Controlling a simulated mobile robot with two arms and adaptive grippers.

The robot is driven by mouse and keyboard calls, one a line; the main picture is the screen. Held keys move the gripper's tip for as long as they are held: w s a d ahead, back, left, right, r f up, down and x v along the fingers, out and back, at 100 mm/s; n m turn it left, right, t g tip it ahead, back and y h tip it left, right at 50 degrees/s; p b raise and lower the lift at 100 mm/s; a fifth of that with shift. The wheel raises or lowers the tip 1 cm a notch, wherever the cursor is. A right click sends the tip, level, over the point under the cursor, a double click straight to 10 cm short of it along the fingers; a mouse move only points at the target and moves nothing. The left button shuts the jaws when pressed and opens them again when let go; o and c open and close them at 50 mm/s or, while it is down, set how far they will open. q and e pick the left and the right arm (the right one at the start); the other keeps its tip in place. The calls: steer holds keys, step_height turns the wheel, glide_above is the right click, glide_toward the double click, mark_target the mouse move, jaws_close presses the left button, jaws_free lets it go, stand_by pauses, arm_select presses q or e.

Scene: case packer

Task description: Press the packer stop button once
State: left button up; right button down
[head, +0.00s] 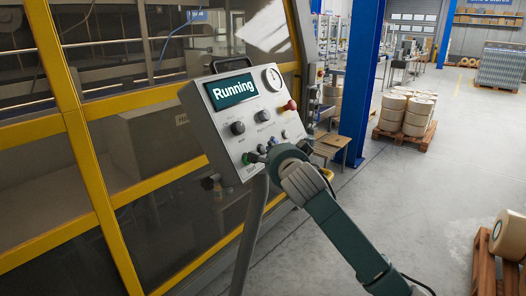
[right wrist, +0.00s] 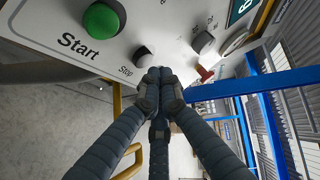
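The grey control panel (head: 245,118) stands on a post, and its screen (head: 232,91) reads "Running". In the right wrist view, the green button (right wrist: 103,18) is labelled "Start". In the head view my right gripper (head: 262,157) is at the panel's lower edge and hides the stop button. My left gripper is not in view.
A red knob (head: 290,105) sticks out at the panel's right side, near dark dials (head: 238,128) and a gauge (head: 272,78). A yellow-framed machine guard (head: 84,150) stands behind the panel. Pallets with rolls (head: 405,113) stand farther right, with open floor between.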

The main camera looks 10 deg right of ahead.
stand_by(0.7)
steer(key=shift+w+a+f, duration=0.2)
steer(key=shift+w+a, duration=0.05)
steer(key=shift+a, duration=0.05)
steer(key=shift+w+a+f+b, duration=0.15)
steer(key=shift+w+a+b, duration=0.05)
steer(key=shift+b, duration=0.2)
stand_by(0.7)
steer(key=shift+d, duration=0.1)
steer(key=shift+s+d+r+p, duration=0.35)
steer(key=shift+s+p, duration=0.1)
steer(key=shift+s, duration=0.05)
steer(key=shift+s+d+r+p, duration=1.25)
steer(key=shift+s+d+p, duration=0.2)
steer(key=shift+s+p, duration=0.1)
